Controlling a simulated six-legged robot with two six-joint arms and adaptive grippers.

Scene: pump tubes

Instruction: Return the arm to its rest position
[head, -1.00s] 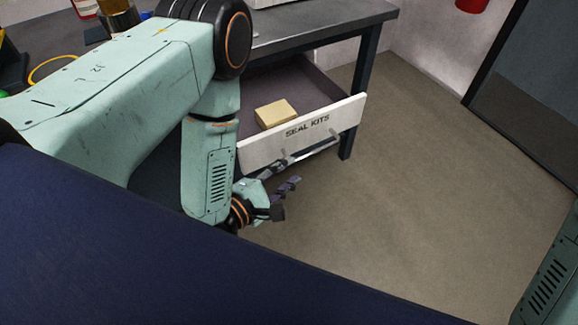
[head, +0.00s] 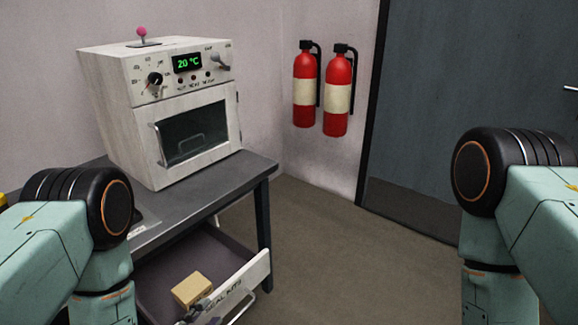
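My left arm (head: 70,245) comes in from the left, its forearm going down past the bottom edge. A small part of my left gripper (head: 194,314) shows at the bottom edge, by the front of the open drawer marked SEAL KITS (head: 250,283). Its fingers are mostly cut off, and I cannot tell whether they touch the drawer. My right arm (head: 520,230) is at the right edge, bent downward. My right gripper is out of view below.
A tan block (head: 192,290) lies in the drawer under the grey bench (head: 215,190). A white oven (head: 165,110) reading 20 °C stands on the bench. Two red extinguishers (head: 305,88) (head: 338,92) hang on the wall beside a dark door (head: 450,100). The middle floor is clear.

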